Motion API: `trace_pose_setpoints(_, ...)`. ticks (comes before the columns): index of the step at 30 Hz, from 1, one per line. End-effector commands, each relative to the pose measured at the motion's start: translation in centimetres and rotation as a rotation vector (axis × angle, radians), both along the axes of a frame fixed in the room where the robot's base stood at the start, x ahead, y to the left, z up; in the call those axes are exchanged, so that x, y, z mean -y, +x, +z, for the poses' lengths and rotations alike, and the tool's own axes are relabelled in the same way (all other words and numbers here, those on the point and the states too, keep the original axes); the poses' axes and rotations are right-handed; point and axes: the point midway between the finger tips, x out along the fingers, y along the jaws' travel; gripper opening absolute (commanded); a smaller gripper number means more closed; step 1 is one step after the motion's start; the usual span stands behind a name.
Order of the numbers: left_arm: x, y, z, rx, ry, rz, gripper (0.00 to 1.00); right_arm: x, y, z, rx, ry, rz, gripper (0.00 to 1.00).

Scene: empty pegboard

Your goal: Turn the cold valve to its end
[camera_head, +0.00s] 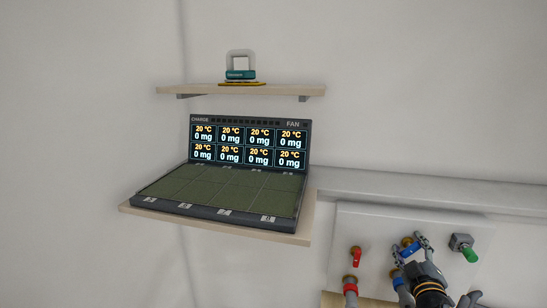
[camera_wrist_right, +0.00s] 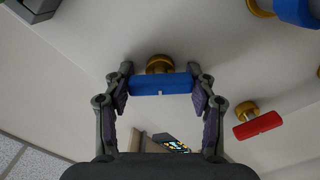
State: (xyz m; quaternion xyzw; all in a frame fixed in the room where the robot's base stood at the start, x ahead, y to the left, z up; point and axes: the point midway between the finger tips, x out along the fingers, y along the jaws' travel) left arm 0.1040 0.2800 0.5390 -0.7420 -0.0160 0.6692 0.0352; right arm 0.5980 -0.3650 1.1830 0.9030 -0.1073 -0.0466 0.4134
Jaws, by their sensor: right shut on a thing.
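The cold valve has a blue bar handle (camera_wrist_right: 160,84) on a brass stem, seen in the right wrist view. My right gripper (camera_wrist_right: 160,92) is shut on this handle, one finger at each end of the bar. In the head view the right gripper (camera_head: 416,246) reaches up to the white panel and partly hides the blue handle (camera_head: 411,249). The handle lies nearly level across the right wrist view. My left gripper is not in view.
A red valve handle (camera_head: 357,257) is left of the blue one on the white panel (camera_head: 375,222). A grey box with a green knob (camera_head: 470,254) is to the right. Red (camera_head: 350,288) and blue (camera_head: 398,280) fittings sit below. A shelf with a display device (camera_head: 250,145) stands left.

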Motion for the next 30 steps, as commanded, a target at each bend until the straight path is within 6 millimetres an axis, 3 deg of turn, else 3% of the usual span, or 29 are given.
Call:
trace_pose_setpoints(18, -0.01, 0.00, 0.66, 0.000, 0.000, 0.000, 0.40, 0.15, 0.05, 0.00, -0.024, -0.099, -0.005, 0.36)
trace_pose_setpoints(19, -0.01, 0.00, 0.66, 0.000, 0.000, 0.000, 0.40, 0.16, 0.04, 0.00, -0.024, -0.099, -0.005, 0.58)
trace_pose_setpoints(23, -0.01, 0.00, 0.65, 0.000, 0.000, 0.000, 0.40, 0.14, 0.04, -0.03, -0.025, -0.098, -0.005, 0.75)
trace_pose_setpoints(30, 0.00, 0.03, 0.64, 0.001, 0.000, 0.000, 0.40, 0.09, 0.02, -0.09, -0.025, -0.095, -0.004, 0.75)
